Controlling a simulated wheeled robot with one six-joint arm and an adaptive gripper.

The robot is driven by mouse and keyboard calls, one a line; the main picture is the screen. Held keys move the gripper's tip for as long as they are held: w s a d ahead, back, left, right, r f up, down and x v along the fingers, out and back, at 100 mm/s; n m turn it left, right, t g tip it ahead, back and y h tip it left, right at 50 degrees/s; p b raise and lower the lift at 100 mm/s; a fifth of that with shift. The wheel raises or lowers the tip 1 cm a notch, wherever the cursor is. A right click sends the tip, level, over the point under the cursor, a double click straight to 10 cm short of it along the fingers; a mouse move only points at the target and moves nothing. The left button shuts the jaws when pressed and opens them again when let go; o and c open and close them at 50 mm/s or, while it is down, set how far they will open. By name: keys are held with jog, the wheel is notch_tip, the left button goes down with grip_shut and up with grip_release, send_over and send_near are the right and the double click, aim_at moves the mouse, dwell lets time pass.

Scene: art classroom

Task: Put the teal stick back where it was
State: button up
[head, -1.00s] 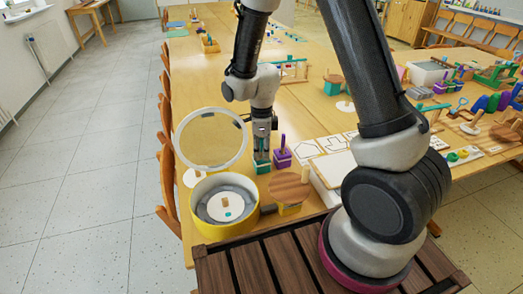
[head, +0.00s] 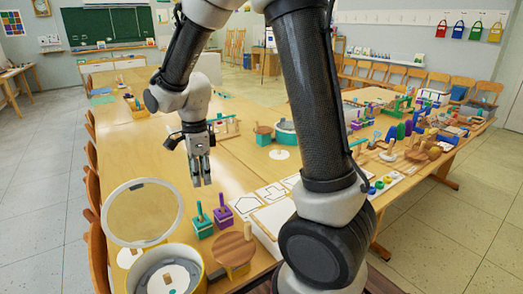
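A teal stick (head: 199,209) stands upright in a teal block (head: 203,229) on the near part of the table. My gripper (head: 202,184) hangs above and a little beyond it, pointing down. Its fingers look apart, with nothing visible between them, and it is clear of the stick. A purple block (head: 222,217) with an upright purple stick stands just right of the teal block.
A round wooden-topped piece (head: 233,248) is close to the teal block. White shape cards and a box lie to the right.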

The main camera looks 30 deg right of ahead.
jog(key=s+d+r+n+t, duration=0.2)
jog(key=s+d+r+n, duration=0.4)
jog(key=s+n, duration=0.4)
jog(key=s+d+r+n+t, duration=0.2)
jog(key=s+d+r+n, duration=0.5)
jog(key=s+r+n, duration=0.2)
jog(key=shift+s+d+n, duration=0.2)
jog(key=shift+s+n, duration=0.3)
jog(key=shift+s, duration=0.1)
jog(key=shift+s, duration=0.1)
